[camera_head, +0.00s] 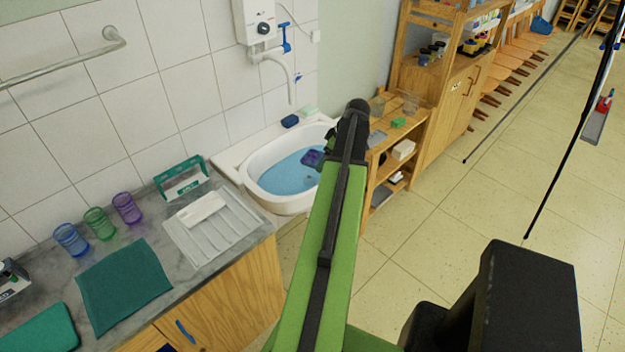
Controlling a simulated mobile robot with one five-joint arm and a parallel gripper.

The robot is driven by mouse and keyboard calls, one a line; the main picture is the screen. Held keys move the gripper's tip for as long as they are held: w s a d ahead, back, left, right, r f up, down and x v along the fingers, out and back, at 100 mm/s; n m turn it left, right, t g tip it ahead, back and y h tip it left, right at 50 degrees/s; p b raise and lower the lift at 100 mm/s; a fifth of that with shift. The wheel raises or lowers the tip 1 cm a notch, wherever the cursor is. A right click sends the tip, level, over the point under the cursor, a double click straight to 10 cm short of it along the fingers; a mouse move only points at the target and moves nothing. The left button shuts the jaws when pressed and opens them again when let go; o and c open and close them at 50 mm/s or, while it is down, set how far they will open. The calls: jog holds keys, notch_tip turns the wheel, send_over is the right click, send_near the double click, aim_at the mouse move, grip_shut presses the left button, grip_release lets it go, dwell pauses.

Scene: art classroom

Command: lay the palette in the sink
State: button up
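The sink (283,204) is a white basin with a blue inside, at the centre beyond the counter. A small dark purple piece (312,158), which may be the palette, shows over the right part of the basin, right beside the dark end of my arm. I cannot tell whether it rests in the sink or is held above it. My green and black arm reaches up to the sink's right side and covers part of its rim. My gripper's fingers are hidden or too dark to make out near that purple piece.
A grey counter with a ribbed white drainer (212,232), a teal cloth (122,285) and blue, green and purple glasses (127,208) is at left. A blue sponge (290,121) lies behind the sink. A wooden shelf (395,150) stands at right, with open floor beyond.

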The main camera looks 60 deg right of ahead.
jog(key=shift+w+a, duration=0.1)
jog(key=shift+a, duration=0.05)
jog(key=w+d+f+m+h+b, duration=0.1)
jog(key=w+d+f+m+b, duration=0.1)
jog(key=w+f+b, duration=0.55)
jog(key=w+d+f+m+b, duration=0.1)
jog(key=w+f+b, duration=0.4)
jog(key=w, duration=0.6)
notch_tip(320, 180, down, 11)
jog(key=b, duration=1)
jog(key=shift+w+d+r+b, duration=0.1)
jog(key=shift+d+b, duration=0.05)
jog(key=shift+b, duration=0.25)
jog(key=o, duration=1.4)
jog(key=shift+r, duration=0.15)
jog(key=shift+r+p, duration=0.25)
jog(key=shift+p, duration=0.15)
jog(key=p+v, duration=1.1)
jog(key=v, duration=0.1)
jog(key=shift+r+p, duration=0.35)
